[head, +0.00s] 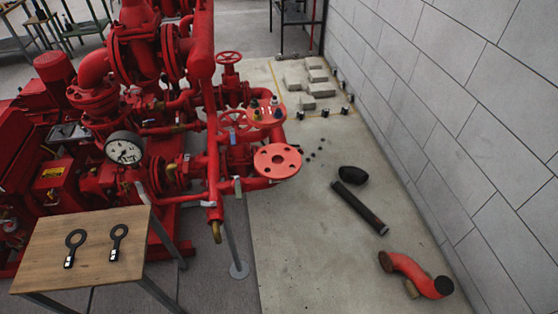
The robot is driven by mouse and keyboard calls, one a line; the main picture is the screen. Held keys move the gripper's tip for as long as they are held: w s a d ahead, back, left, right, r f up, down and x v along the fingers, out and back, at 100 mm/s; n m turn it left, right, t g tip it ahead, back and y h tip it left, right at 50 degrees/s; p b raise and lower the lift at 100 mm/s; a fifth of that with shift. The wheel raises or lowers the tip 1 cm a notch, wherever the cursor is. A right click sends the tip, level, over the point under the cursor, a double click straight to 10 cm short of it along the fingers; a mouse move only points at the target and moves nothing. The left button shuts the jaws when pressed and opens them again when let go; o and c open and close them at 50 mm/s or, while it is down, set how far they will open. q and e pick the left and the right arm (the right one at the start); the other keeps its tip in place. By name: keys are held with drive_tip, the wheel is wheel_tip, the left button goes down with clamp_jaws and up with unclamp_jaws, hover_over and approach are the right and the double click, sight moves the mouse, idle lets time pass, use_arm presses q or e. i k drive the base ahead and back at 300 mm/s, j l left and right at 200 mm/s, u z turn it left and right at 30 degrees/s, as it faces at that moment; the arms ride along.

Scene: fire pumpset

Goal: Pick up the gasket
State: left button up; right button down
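Two flat black rings with tab handles lie on a small wooden table at the lower left; they look like gaskets. I cannot tell which one the task means. Neither of my grippers is in view.
The wooden table (100,270) stands before the red pumpset (140,80) with its pressure gauge (124,148). An open red flange (278,161) juts right. A black pipe (359,207) and red elbow pipe (412,272) lie on the floor beside the grey block wall (440,100).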

sight(69, 260)
drive_tip(key=u, duration=1.8)
